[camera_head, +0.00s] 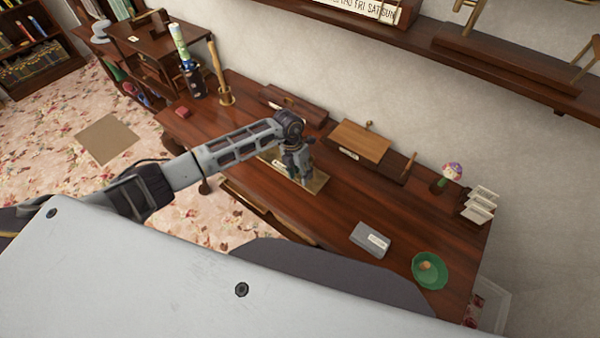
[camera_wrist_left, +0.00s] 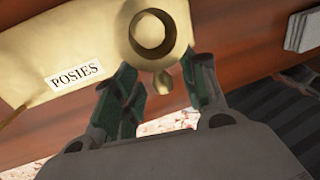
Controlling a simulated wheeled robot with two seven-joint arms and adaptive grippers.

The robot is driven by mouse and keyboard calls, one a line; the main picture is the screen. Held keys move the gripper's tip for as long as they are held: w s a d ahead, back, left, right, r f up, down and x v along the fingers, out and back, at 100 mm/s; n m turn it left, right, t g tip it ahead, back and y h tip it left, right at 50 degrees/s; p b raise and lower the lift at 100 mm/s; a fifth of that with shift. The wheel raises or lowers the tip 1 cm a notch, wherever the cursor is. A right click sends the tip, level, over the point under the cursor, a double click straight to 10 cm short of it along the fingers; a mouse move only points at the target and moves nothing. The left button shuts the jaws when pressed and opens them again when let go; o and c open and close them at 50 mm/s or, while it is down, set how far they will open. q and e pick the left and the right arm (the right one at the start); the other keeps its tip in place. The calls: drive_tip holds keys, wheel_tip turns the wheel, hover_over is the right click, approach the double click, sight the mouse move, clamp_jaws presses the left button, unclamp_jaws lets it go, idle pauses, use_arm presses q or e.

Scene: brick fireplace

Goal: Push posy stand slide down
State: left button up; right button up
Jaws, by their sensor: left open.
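The posy stand is a brass plate (camera_wrist_left: 100,30) with a white label reading POSIES (camera_wrist_left: 73,75) and a raised round ring (camera_wrist_left: 152,35), seen in the left wrist view. A small rounded brass tab (camera_wrist_left: 162,83) sticks out below the ring. My left gripper (camera_wrist_left: 163,72) is open, with a green-padded finger on each side of this tab. I cannot tell whether either finger touches it. In the head view the stand (camera_head: 318,183) lies on the desk, partly hidden by my left gripper (camera_head: 304,178). My right gripper is not in view.
The dark wooden desk (camera_head: 340,215) also holds a grey box (camera_head: 370,240), a green bowl (camera_head: 430,270), a wooden box (camera_head: 360,142) and a flower pot (camera_head: 440,184). Its surface right of the stand is mostly bare. A shelf (camera_head: 480,55) runs along the wall above.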

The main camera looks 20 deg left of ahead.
use_arm(q)
clamp_jaws()
drive_tip(key=shift+f, duration=0.1)
drive_tip(key=shift+f+b, duration=1.35)
drive_tip(key=shift+f, duration=0.1)
drive_tip(key=shift+s, duration=0.1)
drive_tip(key=shift+c, duration=2.3)
unclamp_jaws()
drive_tip(key=o, duration=0.5)
drive_tip(key=shift+c, duration=0.2)
